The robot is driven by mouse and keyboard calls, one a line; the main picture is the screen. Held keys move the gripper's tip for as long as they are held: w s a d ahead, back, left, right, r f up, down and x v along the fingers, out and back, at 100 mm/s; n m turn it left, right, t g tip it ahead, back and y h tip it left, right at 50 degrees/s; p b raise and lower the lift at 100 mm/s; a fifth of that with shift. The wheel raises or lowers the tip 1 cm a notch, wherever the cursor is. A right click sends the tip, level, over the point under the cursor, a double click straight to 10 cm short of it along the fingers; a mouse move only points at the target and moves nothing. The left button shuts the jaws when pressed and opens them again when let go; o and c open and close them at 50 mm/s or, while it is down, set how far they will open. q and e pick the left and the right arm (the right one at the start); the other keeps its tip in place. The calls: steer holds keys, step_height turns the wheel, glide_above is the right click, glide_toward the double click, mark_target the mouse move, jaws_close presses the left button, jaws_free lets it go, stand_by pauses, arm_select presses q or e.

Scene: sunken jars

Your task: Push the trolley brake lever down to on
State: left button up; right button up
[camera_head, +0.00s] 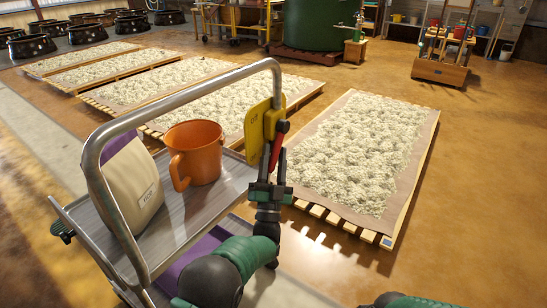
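The trolley (180,228) stands in front of me, with a bent metal handle (190,95). A yellow plate (256,128) with small dark lettering is fixed at the handle's right side. The red brake lever (277,148) is beside this plate, tilted upward, with a dark knob (283,126) at its upper end. My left gripper (272,168) points up at the lever's lower part, its two dark fingers apart on either side of it. Contact is unclear, and the gripper hides the lever's lower end. My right gripper is out of view.
An orange mug (195,153) and a pale sack (132,185) stand on the trolley's top. A pallet (357,155) of pale material lies to the right, with more pallets behind. Open brown floor (490,190) extends at the right.

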arm_select(q)
steer(key=shift+f, duration=0.2)
steer(key=b+v, duration=0.8)
steer(key=v, duration=0.8)
steer(key=shift+s+f+b, duration=0.25)
steer(key=shift+f+b, duration=0.05)
steer(key=shift+b, duration=0.1)
